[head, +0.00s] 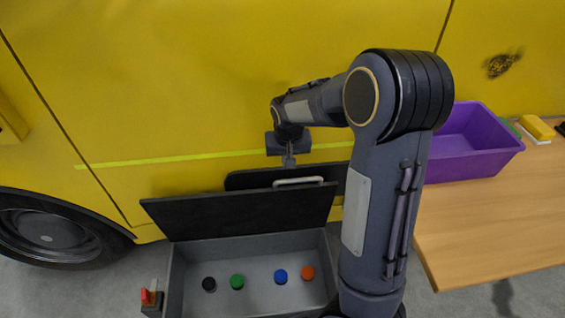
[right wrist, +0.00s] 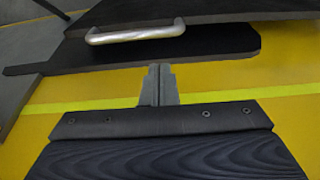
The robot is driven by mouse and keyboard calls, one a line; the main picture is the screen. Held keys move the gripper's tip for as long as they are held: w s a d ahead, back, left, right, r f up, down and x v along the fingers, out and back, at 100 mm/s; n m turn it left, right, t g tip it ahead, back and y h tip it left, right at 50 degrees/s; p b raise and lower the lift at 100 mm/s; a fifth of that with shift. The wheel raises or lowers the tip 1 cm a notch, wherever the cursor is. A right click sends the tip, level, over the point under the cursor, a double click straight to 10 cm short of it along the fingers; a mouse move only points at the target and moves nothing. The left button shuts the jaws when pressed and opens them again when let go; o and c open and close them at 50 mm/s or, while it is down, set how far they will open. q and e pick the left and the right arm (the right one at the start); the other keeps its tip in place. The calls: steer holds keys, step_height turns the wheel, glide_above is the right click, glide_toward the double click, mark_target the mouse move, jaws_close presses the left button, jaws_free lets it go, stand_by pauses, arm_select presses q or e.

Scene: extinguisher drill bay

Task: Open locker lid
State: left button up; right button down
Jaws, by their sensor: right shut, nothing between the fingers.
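The grey locker (head: 255,257) stands open at the bottom middle of the head view. Its dark lid (head: 240,212) is raised steeply and leans back toward the yellow vehicle side. A pale bar handle (head: 298,182) sits on a dark panel just beyond the lid's top edge; this handle also shows in the right wrist view (right wrist: 135,34). My right gripper (head: 289,161) is shut and empty, just above and behind the handle, apart from it. Its closed fingers show in the right wrist view (right wrist: 158,69), pointing toward the handle. My left gripper is not in view.
Black, green (head: 237,282), blue and orange round items lie in the locker. A red-topped piece (head: 150,297) is at its left side. The yellow vehicle (head: 180,70) closes off the back. A wooden table (head: 490,225) with a purple bin (head: 465,160) stands right.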

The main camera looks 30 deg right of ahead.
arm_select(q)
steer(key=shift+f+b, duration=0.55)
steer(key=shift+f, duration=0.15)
arm_select(e)
steer(key=x, duration=0.8)
